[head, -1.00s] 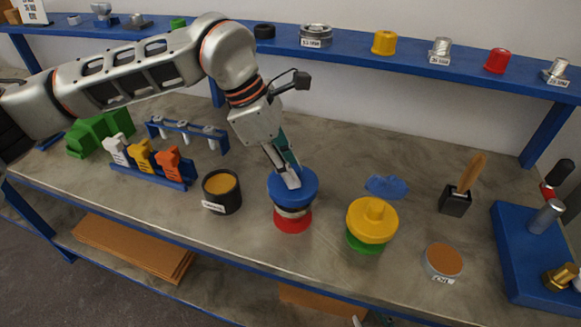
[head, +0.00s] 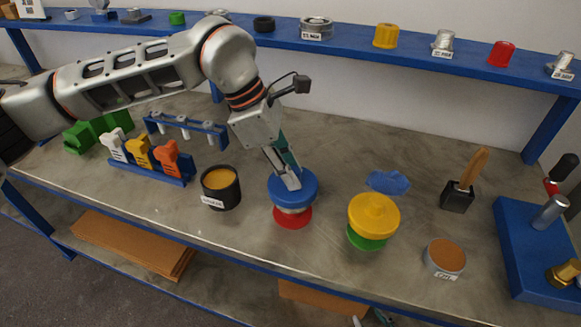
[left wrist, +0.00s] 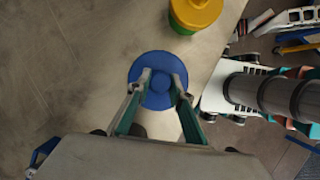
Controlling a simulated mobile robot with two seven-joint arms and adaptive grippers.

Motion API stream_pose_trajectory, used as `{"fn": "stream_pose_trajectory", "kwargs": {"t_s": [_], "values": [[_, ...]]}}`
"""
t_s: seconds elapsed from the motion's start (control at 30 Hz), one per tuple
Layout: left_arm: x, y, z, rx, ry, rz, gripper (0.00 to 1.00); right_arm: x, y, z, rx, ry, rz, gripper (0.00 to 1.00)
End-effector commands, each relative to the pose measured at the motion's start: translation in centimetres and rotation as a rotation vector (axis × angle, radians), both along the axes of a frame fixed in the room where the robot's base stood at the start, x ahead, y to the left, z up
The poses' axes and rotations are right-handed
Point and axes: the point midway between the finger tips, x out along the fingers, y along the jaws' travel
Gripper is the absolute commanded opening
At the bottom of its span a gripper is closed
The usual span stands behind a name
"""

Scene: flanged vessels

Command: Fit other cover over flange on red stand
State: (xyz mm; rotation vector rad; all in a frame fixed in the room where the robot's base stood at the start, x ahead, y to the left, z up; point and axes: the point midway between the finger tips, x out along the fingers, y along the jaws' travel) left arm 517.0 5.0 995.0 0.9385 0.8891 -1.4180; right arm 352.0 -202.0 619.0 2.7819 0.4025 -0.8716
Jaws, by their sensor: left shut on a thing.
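My left gripper (head: 290,184) points down and is shut on the knob of the blue cover (head: 306,187). In the left wrist view its two fingertips (left wrist: 159,80) close on the knob in the middle of the round blue cover (left wrist: 152,99). A grey flange (head: 293,209) shows just under the cover, above the red stand (head: 292,218). The cover looks about level; the fingers hide part of its top. Whether it is fully seated, I cannot tell. A yellow cover (head: 374,214) sits above the green stand (head: 366,238). I do not make out my right gripper.
A black pot (head: 221,190) stands left of the red stand. A blue rack with tags (head: 153,173) is at left. The blue shelf (head: 345,48) runs behind.

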Motion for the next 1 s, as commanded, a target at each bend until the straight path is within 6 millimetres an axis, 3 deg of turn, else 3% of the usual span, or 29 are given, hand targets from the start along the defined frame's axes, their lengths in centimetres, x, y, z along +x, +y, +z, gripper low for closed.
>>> {"fn": "stream_pose_trajectory", "kwargs": {"t_s": [0.9,0.93,1.0], "values": [[0.0,0.0,-2.6,0.0,0.001,-0.001,0.0,-0.4,0.0,-1.5,0.001,0.011,0.0,0.35],[0.0,0.0,-2.5,0.0,0.0,-0.001,0.26,-0.4,0.0,-1.4,0.001,0.01,0.0,0.35],[0.0,0.0,-2.5,0.0,0.0,-0.001,0.4,-0.4,0.0,-1.4,0.001,0.01,0.0,0.35]]}}
